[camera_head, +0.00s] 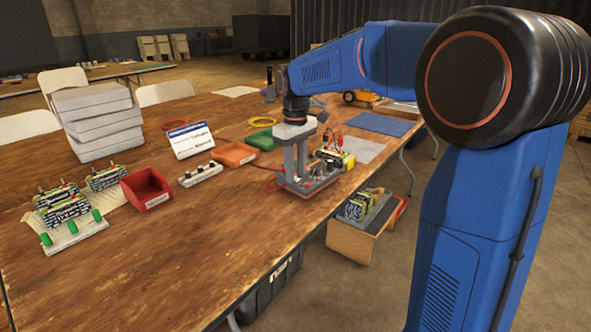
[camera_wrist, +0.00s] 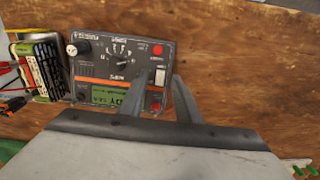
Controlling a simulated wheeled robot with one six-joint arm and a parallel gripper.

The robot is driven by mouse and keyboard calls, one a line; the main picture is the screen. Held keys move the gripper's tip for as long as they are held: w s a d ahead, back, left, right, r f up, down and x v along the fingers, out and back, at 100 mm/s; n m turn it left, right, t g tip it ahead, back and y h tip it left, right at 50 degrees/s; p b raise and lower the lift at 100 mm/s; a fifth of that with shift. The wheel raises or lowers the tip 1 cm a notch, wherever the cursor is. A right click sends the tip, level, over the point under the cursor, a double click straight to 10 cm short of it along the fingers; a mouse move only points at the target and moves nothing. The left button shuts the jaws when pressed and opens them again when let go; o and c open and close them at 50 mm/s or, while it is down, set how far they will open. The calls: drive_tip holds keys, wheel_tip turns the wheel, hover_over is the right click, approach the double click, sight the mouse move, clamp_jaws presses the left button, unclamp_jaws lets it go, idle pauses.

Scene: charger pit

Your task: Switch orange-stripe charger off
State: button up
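The orange-stripe charger (camera_wrist: 95,73) is a dark grey box in the wrist view. It has an orange stripe, a central dial (camera_wrist: 124,62), a lit green display (camera_wrist: 108,95), a red button at upper right and a small white switch (camera_wrist: 160,76) at its right side. In the head view the charger (camera_head: 305,184) stands near the table's front edge. My gripper (camera_wrist: 158,82) points down over the charger's right part, its two fingers apart with a gap between them, near the white switch. I cannot tell whether a finger touches it. My gripper (camera_head: 299,172) also shows in the head view.
A battery pack (camera_wrist: 42,70) with wires lies beside the charger. An orange tray (camera_head: 235,154), a green tray (camera_head: 262,140), a white power strip (camera_head: 201,174) and a red bin (camera_head: 147,190) stand to the left. The table's front left is bare.

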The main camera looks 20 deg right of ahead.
clamp_jaws()
drive_tip(key=shift+s+d+t+y, duration=0.15)
drive_tip(key=shift+s+t+y, duration=0.2)
drive_tip(key=shift+t, duration=0.35)
drive_tip(key=shift+t+y, duration=0.45)
drive_tip(key=shift+t, duration=0.15)
unclamp_jaws()
drive_tip(key=shift+d, duration=0.1)
drive_tip(key=v, duration=1.7)
drive_tip(key=shift+r, duration=0.2)
